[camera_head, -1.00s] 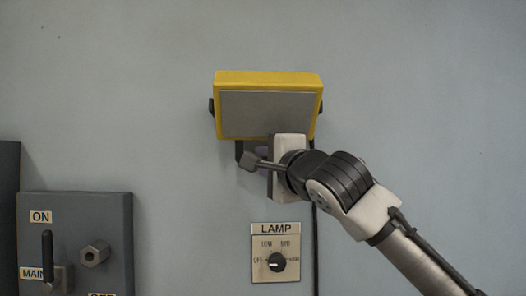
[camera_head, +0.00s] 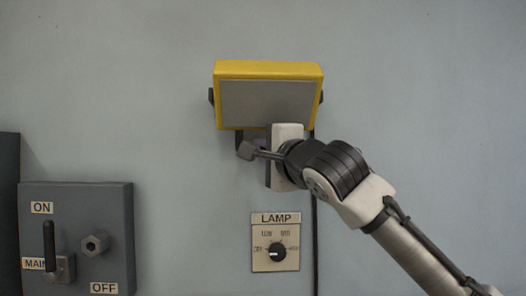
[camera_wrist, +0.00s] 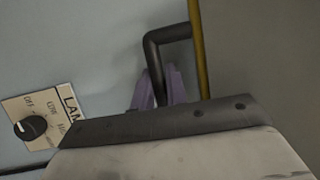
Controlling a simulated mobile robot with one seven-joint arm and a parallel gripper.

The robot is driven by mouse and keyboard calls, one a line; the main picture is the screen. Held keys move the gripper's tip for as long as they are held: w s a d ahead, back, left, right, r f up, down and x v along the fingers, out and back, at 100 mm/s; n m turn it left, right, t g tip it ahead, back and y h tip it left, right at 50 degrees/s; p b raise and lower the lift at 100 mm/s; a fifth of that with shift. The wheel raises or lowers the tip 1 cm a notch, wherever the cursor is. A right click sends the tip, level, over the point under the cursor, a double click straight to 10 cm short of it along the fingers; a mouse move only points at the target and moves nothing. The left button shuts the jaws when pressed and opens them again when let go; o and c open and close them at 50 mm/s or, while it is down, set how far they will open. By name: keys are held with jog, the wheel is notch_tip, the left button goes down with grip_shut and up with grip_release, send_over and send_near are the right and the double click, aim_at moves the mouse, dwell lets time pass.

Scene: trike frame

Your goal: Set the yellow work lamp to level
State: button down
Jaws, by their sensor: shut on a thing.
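The yellow work lamp (camera_head: 268,103) is mounted on the wall, with a grey rectangular face toward the camera. Its top edge dips slightly to the right. In the wrist view, a yellow edge of the lamp (camera_wrist: 200,50) runs up beside a bent black bar (camera_wrist: 154,60). My gripper (camera_wrist: 160,88) has its purple fingers on either side of this bar, shut on it just below the lamp. In the head view, my gripper (camera_head: 262,145) is mostly hidden behind its own pale body.
A LAMP dial plate (camera_head: 276,258) is on the wall below, with a black cable (camera_head: 315,235) beside it. A dark MAIN switch box (camera_head: 115,225) with a lever (camera_head: 49,243) stands at lower left. The wall above is bare.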

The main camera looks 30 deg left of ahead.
jog(key=shift+s+f, duration=0.1)
jog(key=shift+f, duration=0.1)
jog(key=s+d+b, duration=0.4)
jog(key=s+b, duration=0.1)
jog(key=s, duration=0.1)
jog(key=shift+d+r, duration=0.35)
jog(key=shift+r, duration=0.1)
jog(key=shift+d+r, duration=0.1)
jog(key=shift+r, duration=0.05)
dwell(0.5)
jog(key=c, duration=1.7)
grip_release()
